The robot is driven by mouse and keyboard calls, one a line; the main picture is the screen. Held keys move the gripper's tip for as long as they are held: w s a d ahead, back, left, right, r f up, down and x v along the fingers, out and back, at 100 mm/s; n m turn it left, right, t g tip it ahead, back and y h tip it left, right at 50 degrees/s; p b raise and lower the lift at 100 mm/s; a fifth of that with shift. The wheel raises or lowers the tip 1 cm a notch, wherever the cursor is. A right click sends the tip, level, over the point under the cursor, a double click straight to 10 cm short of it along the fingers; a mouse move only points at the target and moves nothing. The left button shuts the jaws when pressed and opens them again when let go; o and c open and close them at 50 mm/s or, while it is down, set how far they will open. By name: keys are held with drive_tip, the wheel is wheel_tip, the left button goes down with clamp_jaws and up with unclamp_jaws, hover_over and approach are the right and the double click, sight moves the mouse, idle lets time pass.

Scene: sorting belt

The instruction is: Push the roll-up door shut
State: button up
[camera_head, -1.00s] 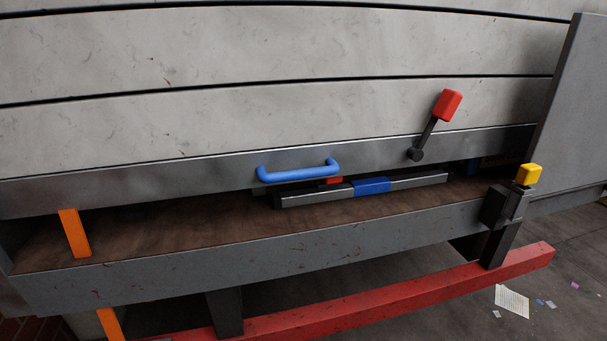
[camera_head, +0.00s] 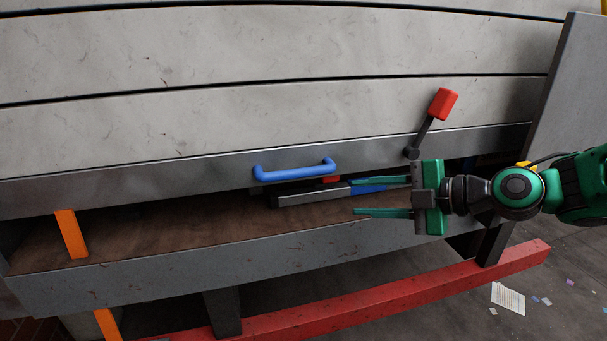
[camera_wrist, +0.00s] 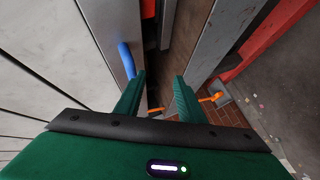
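The roll-up door (camera_head: 200,115) is pale grey with wide slats and a darker grey bottom rail. It is mostly down, with a gap between its bottom rail and the brown bed (camera_head: 150,240). A blue handle (camera_head: 295,173) is fixed to the bottom rail; it also shows in the wrist view (camera_wrist: 127,60). My gripper (camera_head: 383,197) is open and empty, fingers pointing left, right of the handle and apart from it. It is in front of the door gap. In the wrist view my gripper (camera_wrist: 158,95) has its fingers spread, with the handle ahead of the left finger.
A red-tipped lever (camera_head: 443,105) stands on the door's right side. A dark bar with a blue band (camera_head: 300,196) lies in the gap. An orange post (camera_head: 72,234) stands at the left; a red beam (camera_head: 370,295) runs below. A grey panel (camera_head: 572,100) rises at the right.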

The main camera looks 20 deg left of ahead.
sight(305, 175)
drive_tip(key=a+n+y, duration=0.1)
drive_tip(key=a, duration=0.4)
drive_tip(key=w+a+r+n, duration=0.1)
drive_tip(key=a, duration=0.4)
drive_tip(key=a+r+n+y, duration=0.1)
drive_tip(key=a, duration=0.4)
drive_tip(key=shift+w+a+r+y, duration=0.15)
drive_tip(key=shift+w+r+y, duration=0.05)
drive_tip(key=shift+w+y, duration=0.1)
clamp_jaws()
